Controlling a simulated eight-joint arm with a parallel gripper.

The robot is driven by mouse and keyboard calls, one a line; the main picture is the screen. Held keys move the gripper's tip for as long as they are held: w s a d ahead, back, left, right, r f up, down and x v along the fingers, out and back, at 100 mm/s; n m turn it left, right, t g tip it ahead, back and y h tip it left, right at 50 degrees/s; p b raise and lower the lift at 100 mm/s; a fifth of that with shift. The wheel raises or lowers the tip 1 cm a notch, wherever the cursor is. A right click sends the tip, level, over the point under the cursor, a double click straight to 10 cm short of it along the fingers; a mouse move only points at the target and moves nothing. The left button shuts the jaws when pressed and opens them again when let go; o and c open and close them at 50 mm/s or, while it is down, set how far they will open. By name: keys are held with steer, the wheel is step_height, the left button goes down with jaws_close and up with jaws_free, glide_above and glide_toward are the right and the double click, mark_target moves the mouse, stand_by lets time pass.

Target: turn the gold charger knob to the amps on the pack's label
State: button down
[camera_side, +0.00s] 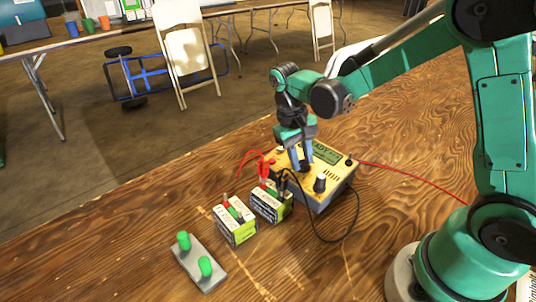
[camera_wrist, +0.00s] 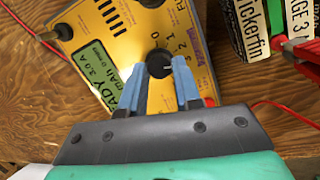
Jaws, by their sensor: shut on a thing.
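The gold charger (camera_side: 325,185) sits on the wooden table; in the wrist view its yellow top face (camera_wrist: 95,25) fills the upper left. Its display (camera_wrist: 102,68) shows READY and 3.0 A. My gripper (camera_side: 304,166) reaches down onto the charger. In the wrist view my gripper (camera_wrist: 161,76) is shut on a round black knob (camera_wrist: 158,60), one blue finger on each side; digits 0 to 3 are printed beside it. Its pointer is partly covered.
Another pack (camera_side: 235,221) and a grey plate with two green knobs (camera_side: 199,262) stand to the left. Red and black leads run from the charger; a black cable (camera_side: 350,235) loops in front.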

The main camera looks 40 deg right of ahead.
stand_by(0.4)
steer(key=c, duration=0.6)
jaws_free()
steer(key=shift+r, duration=0.1)
steer(key=shift+v, duration=2.75)
steer(key=shift+s+a+r+t, duration=0.1)
steer(key=shift+s+r+t, duration=0.15)
steer(key=shift+r+t, duration=0.15)
steer(key=s+a+r+n+t+y, duration=0.1)
steer(key=s+a+r+n+t, duration=0.1)
steer(key=s+t, duration=0.3)
steer(key=shift+s+a+r+n+t, duration=0.2)
steer(key=shift+s+n+t, duration=0.15)
steer(key=shift+t, duration=1.55)
